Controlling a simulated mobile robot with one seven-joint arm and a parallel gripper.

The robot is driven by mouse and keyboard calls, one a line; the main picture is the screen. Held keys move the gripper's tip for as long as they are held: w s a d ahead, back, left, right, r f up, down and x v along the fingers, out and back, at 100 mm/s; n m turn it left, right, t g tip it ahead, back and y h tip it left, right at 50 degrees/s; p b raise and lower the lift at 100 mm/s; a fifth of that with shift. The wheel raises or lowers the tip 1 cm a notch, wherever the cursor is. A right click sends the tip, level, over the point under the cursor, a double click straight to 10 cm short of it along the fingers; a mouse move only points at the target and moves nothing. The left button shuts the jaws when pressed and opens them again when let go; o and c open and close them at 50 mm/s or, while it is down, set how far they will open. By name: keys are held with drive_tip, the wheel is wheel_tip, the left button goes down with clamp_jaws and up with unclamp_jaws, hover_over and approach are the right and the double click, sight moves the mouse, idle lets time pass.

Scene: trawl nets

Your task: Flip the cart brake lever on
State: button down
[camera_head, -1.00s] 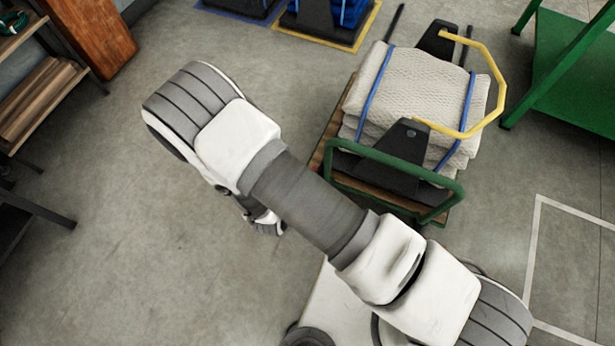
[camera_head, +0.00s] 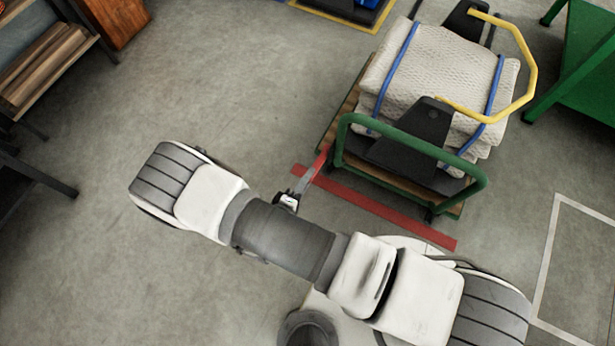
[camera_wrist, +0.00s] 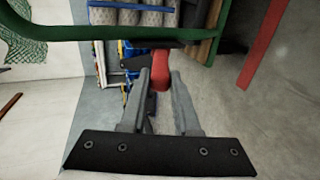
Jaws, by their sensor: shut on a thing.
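The cart (camera_head: 455,203) has a wooden deck and a green tubular handle (camera_head: 415,150) at its near end. A red brake lever (camera_head: 318,163) sticks out low at the cart's near left corner. My gripper (camera_head: 303,186) reaches up to it from below. In the wrist view the red lever (camera_wrist: 160,72) lies between the two grey fingertips of my gripper (camera_wrist: 161,84), which is shut on it. The lever's pivot is hidden under a dark part of the cart. The cart carries a pale folded net (camera_head: 432,75) with blue straps.
A red line (camera_head: 385,205) is on the floor beside the cart's near end. A yellow curved bar (camera_head: 525,60) stands over the load. A green table (camera_head: 585,65) is at upper right, a wooden shelf (camera_head: 45,65) at upper left.

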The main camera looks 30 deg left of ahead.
drive_tip(key=c, duration=0.6)
unclamp_jaws()
drive_tip(key=shift+c, duration=0.2)
drive_tip(key=p+v, duration=0.4)
drive_tip(key=v, duration=1.3)
drive_tip(key=shift+s+p, duration=0.15)
drive_tip(key=shift+p, duration=0.2)
